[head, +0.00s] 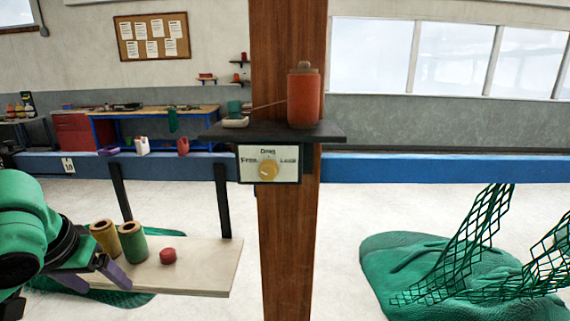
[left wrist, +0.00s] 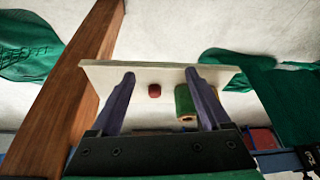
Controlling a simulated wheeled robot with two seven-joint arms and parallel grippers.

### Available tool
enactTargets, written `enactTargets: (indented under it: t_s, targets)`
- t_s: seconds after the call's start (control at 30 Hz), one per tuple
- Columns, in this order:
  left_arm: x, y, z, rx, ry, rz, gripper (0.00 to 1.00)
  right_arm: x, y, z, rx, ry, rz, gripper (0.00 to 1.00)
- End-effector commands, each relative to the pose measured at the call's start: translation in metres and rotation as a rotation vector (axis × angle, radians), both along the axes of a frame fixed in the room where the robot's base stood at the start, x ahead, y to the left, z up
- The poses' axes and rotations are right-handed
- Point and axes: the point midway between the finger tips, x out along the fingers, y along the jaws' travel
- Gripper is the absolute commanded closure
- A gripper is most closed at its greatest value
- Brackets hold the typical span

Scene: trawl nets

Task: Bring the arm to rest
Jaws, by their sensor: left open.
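My left arm comes in at the lower left of the head view. Its gripper (head: 103,287) has purple fingers over the left part of a pale board. In the left wrist view the two fingers of the left gripper (left wrist: 160,76) stand apart with nothing held between them. A small red round piece (left wrist: 155,91) shows between the fingers, and a green spool (left wrist: 184,102) is partly hidden behind the finger on the right. My right gripper is in neither view.
The pale board (head: 205,270) bears a yellow spool (head: 105,237), the green spool (head: 132,242) and the red piece (head: 168,256). A wooden post (head: 285,250) carries a dark shelf (head: 255,133) with an orange spool (head: 304,98), above a dial panel (head: 269,165). Green nets (head: 430,270) lie right.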

Motion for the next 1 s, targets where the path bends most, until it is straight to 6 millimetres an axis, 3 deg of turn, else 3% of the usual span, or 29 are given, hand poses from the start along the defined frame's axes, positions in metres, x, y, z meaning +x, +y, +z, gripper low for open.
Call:
enactTargets:
  t_s: [0.13, 0.37, 0.57, 0.8, 1.0]
  targets:
    - [0.006, -0.003, -0.028, -0.016, 0.011, -0.042, 0.19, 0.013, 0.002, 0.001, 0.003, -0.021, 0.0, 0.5]
    - [0.013, -0.01, -0.079, -0.032, 0.019, -0.115, 0.19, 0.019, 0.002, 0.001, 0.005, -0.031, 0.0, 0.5]
    - [0.008, -0.026, -0.145, -0.047, 0.029, -0.2, 0.19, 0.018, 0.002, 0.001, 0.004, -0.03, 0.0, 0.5]
    - [-0.028, -0.062, -0.234, -0.047, 0.047, -0.298, 0.19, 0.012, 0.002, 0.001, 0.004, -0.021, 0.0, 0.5]
    - [-0.072, -0.091, -0.279, -0.013, 0.072, -0.343, 0.19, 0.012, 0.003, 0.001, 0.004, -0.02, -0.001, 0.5]
